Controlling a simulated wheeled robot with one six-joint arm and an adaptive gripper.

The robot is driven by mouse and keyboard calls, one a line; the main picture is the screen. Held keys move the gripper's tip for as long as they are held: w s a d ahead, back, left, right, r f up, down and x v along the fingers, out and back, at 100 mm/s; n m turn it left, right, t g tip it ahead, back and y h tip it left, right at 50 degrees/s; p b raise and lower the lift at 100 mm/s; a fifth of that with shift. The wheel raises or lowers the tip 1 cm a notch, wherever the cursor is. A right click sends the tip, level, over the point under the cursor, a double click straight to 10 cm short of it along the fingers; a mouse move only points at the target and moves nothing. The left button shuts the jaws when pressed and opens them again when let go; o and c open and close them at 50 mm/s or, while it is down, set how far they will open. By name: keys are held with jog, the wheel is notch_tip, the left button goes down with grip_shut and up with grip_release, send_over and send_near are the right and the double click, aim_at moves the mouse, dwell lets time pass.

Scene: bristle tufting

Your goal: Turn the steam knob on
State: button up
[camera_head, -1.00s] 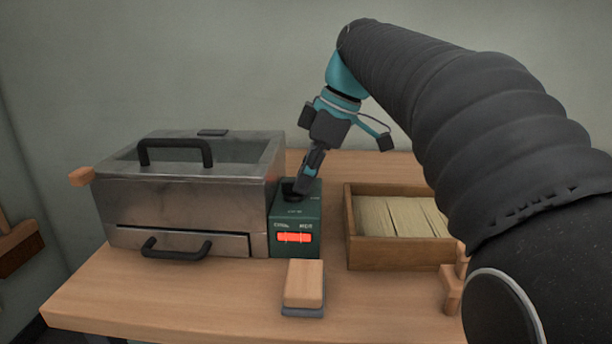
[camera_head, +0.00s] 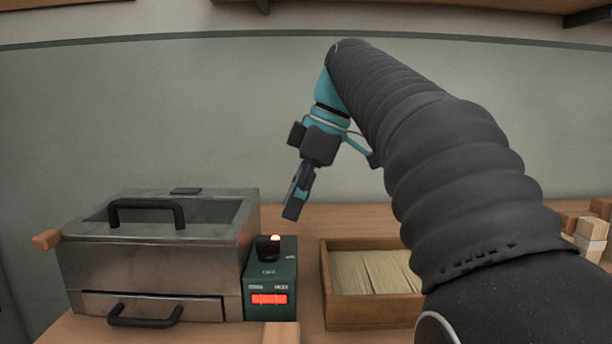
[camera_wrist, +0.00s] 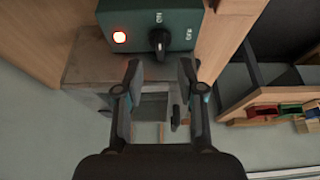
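The steam knob (camera_head: 266,249) is black and sits on top of a small green box (camera_head: 286,274) beside the metal steamer (camera_head: 160,258). It also shows in the wrist view (camera_wrist: 159,42), where its bar lines up with the ON mark and the OFF mark is off to the right. A red lamp (camera_wrist: 119,37) next to it glows, and the lamp shows in the head view (camera_head: 275,238). My gripper (camera_head: 292,210) hangs above the box, clear of the knob. In the wrist view its fingers (camera_wrist: 160,75) are apart with nothing between them.
The steamer has black handles on its lid and drawer. A wooden tray (camera_head: 326,290) of pale bristles (camera_head: 372,272) stands right of the box. A wooden block (camera_head: 281,334) lies in front. Wooden pieces (camera_head: 592,232) stand at the far right. The air above the box is free.

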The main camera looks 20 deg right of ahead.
jog(key=shift+v, duration=2.55)
